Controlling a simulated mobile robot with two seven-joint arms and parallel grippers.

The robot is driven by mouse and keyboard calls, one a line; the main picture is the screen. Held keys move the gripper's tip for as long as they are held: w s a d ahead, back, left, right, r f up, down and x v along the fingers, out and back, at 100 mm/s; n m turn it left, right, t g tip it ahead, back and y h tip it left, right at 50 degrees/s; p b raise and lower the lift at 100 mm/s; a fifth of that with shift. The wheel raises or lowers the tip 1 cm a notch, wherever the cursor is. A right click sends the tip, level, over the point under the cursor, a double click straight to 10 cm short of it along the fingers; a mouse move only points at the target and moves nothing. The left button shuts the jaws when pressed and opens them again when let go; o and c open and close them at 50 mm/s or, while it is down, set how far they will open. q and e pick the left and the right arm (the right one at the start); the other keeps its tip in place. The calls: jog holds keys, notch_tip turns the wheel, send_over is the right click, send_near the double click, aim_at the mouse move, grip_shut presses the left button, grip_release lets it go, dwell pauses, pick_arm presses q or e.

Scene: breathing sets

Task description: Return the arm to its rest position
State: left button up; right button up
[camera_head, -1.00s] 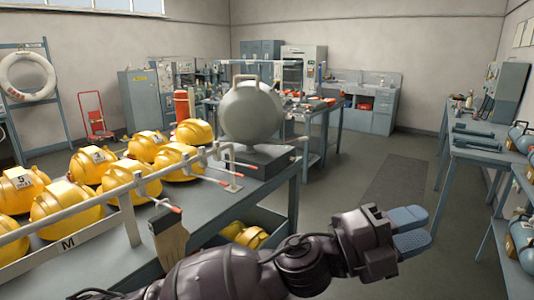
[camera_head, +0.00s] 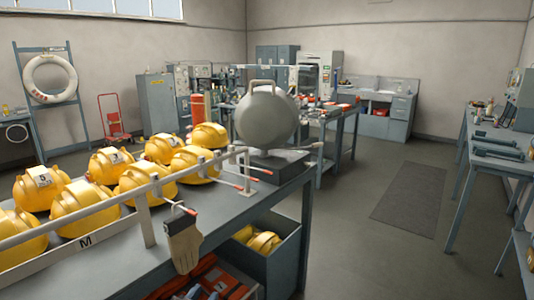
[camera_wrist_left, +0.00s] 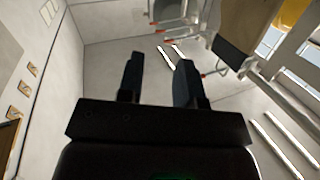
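My left gripper (camera_wrist_left: 160,78) shows in the left wrist view. Its two dark fingers stand apart with nothing between them. Beyond them are a pale wall and, at the upper right, a white rail with red-tipped hooks and a hanging tan glove (camera_wrist_left: 255,30). Neither of my arms shows in the head view. My right gripper is not in view.
A grey bench (camera_head: 225,205) at the left holds yellow helmets (camera_head: 80,205) behind a white rail. A tan glove (camera_head: 184,245) hangs at its front. A grey sphere (camera_head: 267,118) stands at its far end.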

pick_arm(q)
jog(key=s+a+f+n+g+y, duration=0.2)
jog(key=s+a+f, duration=0.5)
jog(key=s+f, duration=0.2)
jog(key=s+a+f+n+g+y, duration=0.2)
jog(key=s+a+f+y, duration=0.1)
jog(key=s+a+f, duration=0.4)
jog(key=s+f, duration=0.2)
jog(key=s, duration=0.2)
jog(key=shift+s+f+g, duration=0.35)
jog(key=shift+g, duration=0.05)
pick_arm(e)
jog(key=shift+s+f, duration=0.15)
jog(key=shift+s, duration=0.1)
pick_arm(q)
jog(key=shift+d, duration=0.1)
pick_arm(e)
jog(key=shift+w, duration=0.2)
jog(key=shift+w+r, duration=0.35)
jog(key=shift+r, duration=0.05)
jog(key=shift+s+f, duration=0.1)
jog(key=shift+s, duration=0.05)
